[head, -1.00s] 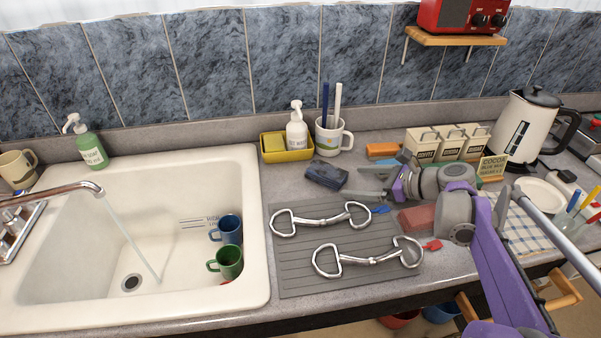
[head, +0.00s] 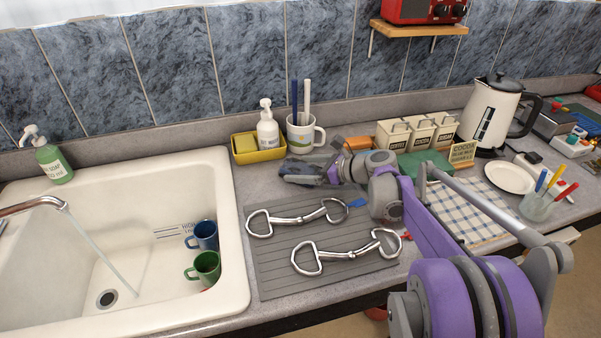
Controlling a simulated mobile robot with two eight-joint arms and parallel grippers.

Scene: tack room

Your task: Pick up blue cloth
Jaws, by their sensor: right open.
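The dark blue cloth (head: 296,166) lies folded on the counter behind the grey ribbed drain mat (head: 275,272). My right gripper (head: 312,170) has come in from the right and is at the cloth, with its open fingers over or beside the cloth's right part. The gripper hides part of the cloth, and I cannot tell whether the fingers touch it. My left gripper is not in view.
Two metal bits (head: 297,218) lie on the mat. A yellow tray (head: 258,153) with a soap bottle and a white mug (head: 303,135) stand just behind the cloth. The sink (head: 237,235) is at left, with running water. Canisters (head: 418,132) stand at right.

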